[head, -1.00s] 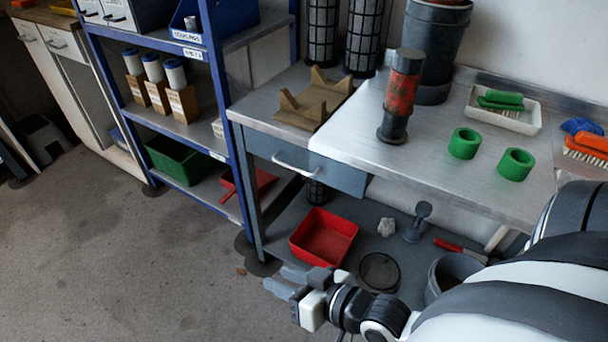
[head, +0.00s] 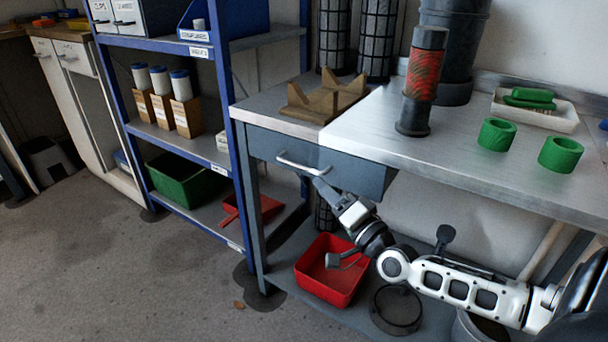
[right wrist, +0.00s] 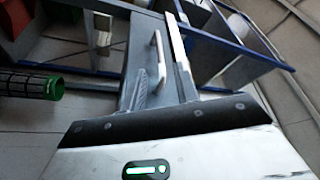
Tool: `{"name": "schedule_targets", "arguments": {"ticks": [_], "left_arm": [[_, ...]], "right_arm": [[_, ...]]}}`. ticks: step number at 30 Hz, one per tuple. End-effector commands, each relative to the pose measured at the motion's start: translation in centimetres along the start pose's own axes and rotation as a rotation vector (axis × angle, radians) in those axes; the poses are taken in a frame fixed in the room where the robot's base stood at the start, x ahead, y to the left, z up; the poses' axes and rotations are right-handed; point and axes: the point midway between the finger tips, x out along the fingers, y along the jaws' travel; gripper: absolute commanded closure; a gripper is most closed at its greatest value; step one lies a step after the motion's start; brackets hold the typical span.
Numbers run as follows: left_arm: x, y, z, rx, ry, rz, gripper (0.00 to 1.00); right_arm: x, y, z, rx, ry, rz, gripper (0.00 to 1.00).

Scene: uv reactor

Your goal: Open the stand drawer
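The stand drawer (head: 345,176) is a blue-grey front under the metal bench top and looks shut. Its pale bar handle (head: 298,165) is on the front's left part. My right gripper (head: 314,176) reaches up to the handle's right end from below. In the right wrist view the handle (right wrist: 157,58) appears between the lines of the spread fingers (right wrist: 160,90), at or just beyond their tips. The gripper looks open; I cannot tell whether it touches the handle. My left gripper is in neither view.
A red bin (head: 330,270) stands on the lower shelf below my right wrist. A blue shelf rack (head: 240,150) stands close on the left. A brown cradle (head: 322,98) and red-banded cylinder (head: 422,80) stand on the bench. The floor in front is clear.

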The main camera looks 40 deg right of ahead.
Motion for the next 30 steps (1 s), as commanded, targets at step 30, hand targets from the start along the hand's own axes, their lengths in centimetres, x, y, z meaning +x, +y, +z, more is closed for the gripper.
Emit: {"name": "schedule_targets", "arguments": {"ticks": [30], "left_arm": [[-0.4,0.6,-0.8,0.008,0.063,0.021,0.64]], "right_arm": [[7.5,0.1,0.1,-0.001,-0.001,0.002,1.0]]}}
